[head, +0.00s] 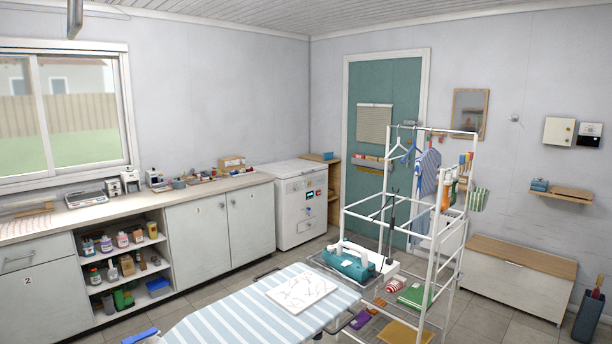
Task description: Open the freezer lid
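A white chest freezer (293,218) stands against the back wall in the head view, between the long counter and a small wooden shelf unit. Its lid (290,168) looks closed and lies flat on top. The front carries a small panel (309,195) with dark and red marks. My gripper is not in view.
An ironing board (240,317) with a striped cover fills the front middle. A white drying rack (437,243) with hanging clothes stands right of the freezer. A counter (130,207) with cupboards runs along the left. Tiled floor (238,279) shows before the freezer.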

